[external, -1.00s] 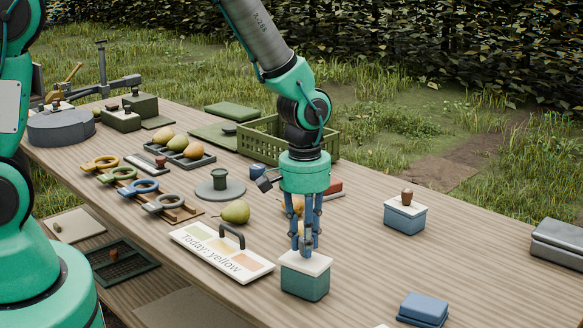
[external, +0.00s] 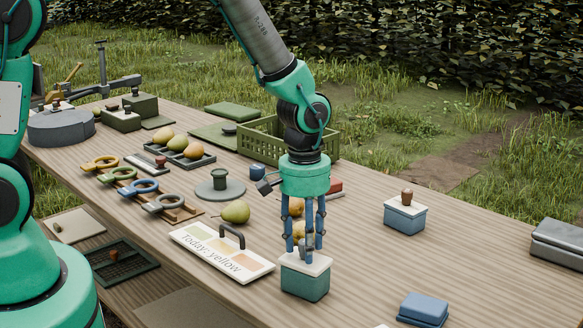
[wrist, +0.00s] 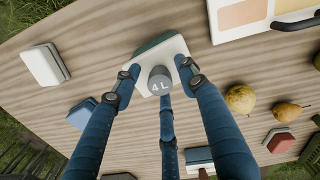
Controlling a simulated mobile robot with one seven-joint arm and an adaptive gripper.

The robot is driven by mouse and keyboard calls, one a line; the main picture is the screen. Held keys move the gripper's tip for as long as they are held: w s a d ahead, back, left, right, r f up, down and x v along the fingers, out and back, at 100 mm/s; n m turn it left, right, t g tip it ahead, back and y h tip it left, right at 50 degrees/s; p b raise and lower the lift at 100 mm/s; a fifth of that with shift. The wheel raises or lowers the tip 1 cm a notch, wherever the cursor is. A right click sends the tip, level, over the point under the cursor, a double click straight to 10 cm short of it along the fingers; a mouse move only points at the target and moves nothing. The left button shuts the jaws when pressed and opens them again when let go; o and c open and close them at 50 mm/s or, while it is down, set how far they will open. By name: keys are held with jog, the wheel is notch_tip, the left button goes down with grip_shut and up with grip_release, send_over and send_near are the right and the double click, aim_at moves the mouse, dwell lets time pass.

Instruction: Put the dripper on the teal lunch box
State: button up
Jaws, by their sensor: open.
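The teal lunch box (external: 304,281) stands on the table near the front, with a white lid. In the wrist view its white lid (wrist: 172,50) lies under my fingers. The dripper (wrist: 159,80), a small grey round piece marked "4 L", sits on that lid with its marked face toward the wrist camera. My gripper (external: 306,250) points down over the box. Its blue fingers (wrist: 160,78) are open and spread around the dripper. In the external view the fingers partly hide the dripper.
A "Today: yellow" board (external: 222,254) with a dark handle lies close left of the box. A pear (external: 236,212) and a green crate (external: 262,140) are behind. A blue box with a brown knob (external: 405,216) and a blue box (external: 423,308) stand right. Table between them is clear.

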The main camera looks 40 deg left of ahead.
notch_tip(320, 180, up, 12)
jog(key=p, duration=0.2)
jog(key=shift+a, duration=0.15)
jog(key=shift+s+r, duration=0.1)
jog(key=shift+r, duration=0.1)
dwell(0.7)
notch_tip(320, 180, up, 19)
jog(key=m+t, duration=0.2)
jog(key=t, duration=0.1)
send_over(303, 241)
jog(key=s+a, duration=0.8)
jog(key=s, duration=0.1)
jog(key=s+a+r+m+t, duration=0.1)
jog(key=s+a+r, duration=0.2)
jog(key=s, duration=0.5)
jog(key=s+a+r+m+t, duration=0.1)
jog(key=s+a+r, duration=0.3)
jog(key=s, duration=0.5)
notch_tip(303, 241, up, 2)
jog(key=shift+a+r+m, duration=0.2)
jog(key=shift+m, duration=0.2)
